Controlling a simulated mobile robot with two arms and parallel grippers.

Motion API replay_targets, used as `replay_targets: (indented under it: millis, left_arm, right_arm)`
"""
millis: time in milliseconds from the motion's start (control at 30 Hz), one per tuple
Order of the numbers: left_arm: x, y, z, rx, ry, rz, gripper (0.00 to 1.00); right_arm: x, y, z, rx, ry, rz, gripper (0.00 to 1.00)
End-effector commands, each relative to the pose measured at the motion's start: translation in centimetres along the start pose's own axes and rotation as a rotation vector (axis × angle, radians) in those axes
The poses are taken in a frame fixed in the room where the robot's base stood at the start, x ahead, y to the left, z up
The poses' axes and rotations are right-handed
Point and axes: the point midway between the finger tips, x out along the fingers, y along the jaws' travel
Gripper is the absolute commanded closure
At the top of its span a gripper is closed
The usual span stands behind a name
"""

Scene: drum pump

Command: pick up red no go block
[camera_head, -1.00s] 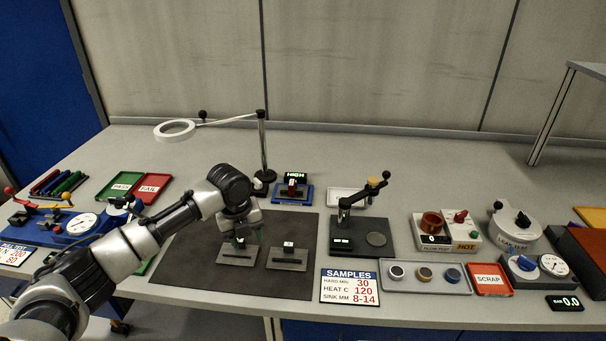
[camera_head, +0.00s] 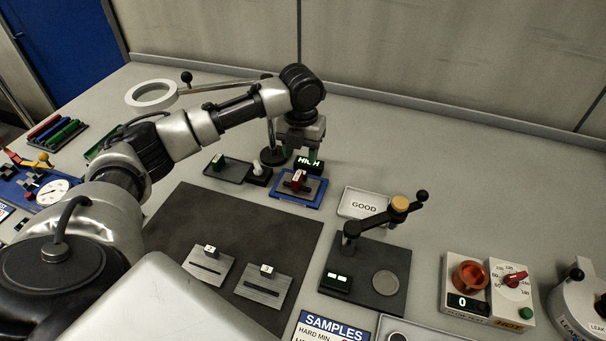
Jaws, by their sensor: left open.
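A small red block (camera_head: 298,181) with a white label sits upright on a blue-edged stand (camera_head: 311,199) at the back middle of the bench. I cannot read the label. My left gripper (camera_head: 301,153) points down with its fingers apart and empty, just behind and above the red block in the picture. I cannot tell the exact height of the fingers over the block. My right gripper is out of view.
A dark tray (camera_head: 237,177) with a green block (camera_head: 217,162) stands left of the stand. A GOOD tray (camera_head: 362,204) and a black lever fixture (camera_head: 400,299) are to the right. A dark mat (camera_head: 245,217) with two slotted plates lies in front.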

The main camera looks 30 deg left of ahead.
Motion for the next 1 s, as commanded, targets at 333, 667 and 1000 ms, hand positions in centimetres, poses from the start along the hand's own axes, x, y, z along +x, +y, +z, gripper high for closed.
replay_targets:
  millis: [333,667,1000]
  left_arm:
    - [3.6,0.2,0.0,-0.001,0.001,0.001,0.51]
    - [8.0,0.8,-0.1,0.000,0.000,0.001,0.51]
    - [8.3,0.8,-0.1,0.000,-0.002,0.000,0.62]
  right_arm:
    - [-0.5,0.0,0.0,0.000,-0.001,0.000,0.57]
    - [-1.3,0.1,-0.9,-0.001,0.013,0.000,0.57]
    - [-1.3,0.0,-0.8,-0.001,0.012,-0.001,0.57]
